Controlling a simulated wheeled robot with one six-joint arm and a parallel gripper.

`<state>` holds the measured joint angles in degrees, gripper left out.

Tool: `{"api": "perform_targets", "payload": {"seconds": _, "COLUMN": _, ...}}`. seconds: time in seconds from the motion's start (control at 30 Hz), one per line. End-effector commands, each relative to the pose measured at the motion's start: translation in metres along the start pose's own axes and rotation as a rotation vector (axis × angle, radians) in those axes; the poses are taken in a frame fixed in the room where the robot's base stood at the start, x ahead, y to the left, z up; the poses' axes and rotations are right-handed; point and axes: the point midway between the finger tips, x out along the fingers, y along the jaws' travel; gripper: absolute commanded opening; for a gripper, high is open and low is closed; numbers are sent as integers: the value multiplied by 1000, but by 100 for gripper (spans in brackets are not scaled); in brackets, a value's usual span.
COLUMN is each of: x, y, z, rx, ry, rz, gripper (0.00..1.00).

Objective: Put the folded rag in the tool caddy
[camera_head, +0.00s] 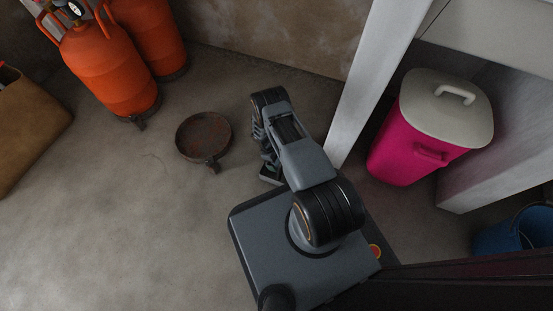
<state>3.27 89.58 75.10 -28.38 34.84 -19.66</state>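No folded rag can be made out in this view. A tan, box-like thing (28,128) is cut off by the left edge, with a bit of red and black at its top. It may be the tool caddy, but I cannot tell. My gripper (269,174) is mostly hidden under my folded arm, low beside my base. Its fingers are not clear, so I cannot tell whether it is open or holds anything. It is well apart from the tan thing.
Two orange gas cylinders (108,72) stand at the upper left. A rusty round pan (203,136) lies on the floor left of my arm. A pink bin (407,144) with a pale lid and a blue bucket (520,229) are at the right, beyond a white post (372,72). The lower-left floor is clear.

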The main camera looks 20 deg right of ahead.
Motion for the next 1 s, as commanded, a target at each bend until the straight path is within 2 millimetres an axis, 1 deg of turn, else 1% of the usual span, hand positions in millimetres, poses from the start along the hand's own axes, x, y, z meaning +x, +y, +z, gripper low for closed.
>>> {"api": "perform_targets", "payload": {"seconds": 0.13, "x": 1, "y": -1, "z": -1, "rx": 0, "ry": 4, "rz": 0, "gripper": 100}}
{"api": "perform_targets", "payload": {"seconds": 0.27, "x": -8, "y": 0, "z": 3, "rx": 1, "ry": 5, "rz": 1, "gripper": 100}}
{"api": "perform_targets", "payload": {"seconds": 0.6, "x": -78, "y": 0, "z": 5, "rx": -1, "ry": 4, "rz": 2, "gripper": 100}}
{"api": "perform_targets", "payload": {"seconds": 0.7, "x": -96, "y": 0, "z": 5, "rx": 1, "ry": 3, "rz": 2, "gripper": 100}}
{"api": "perform_targets", "payload": {"seconds": 0.8, "x": -110, "y": 0, "z": 5, "rx": 0, "ry": 3, "rz": 1, "gripper": 100}}
{"api": "perform_targets", "payload": {"seconds": 1.0, "x": -129, "y": 0, "z": 5, "rx": 2, "ry": 3, "rz": 1, "gripper": 100}}
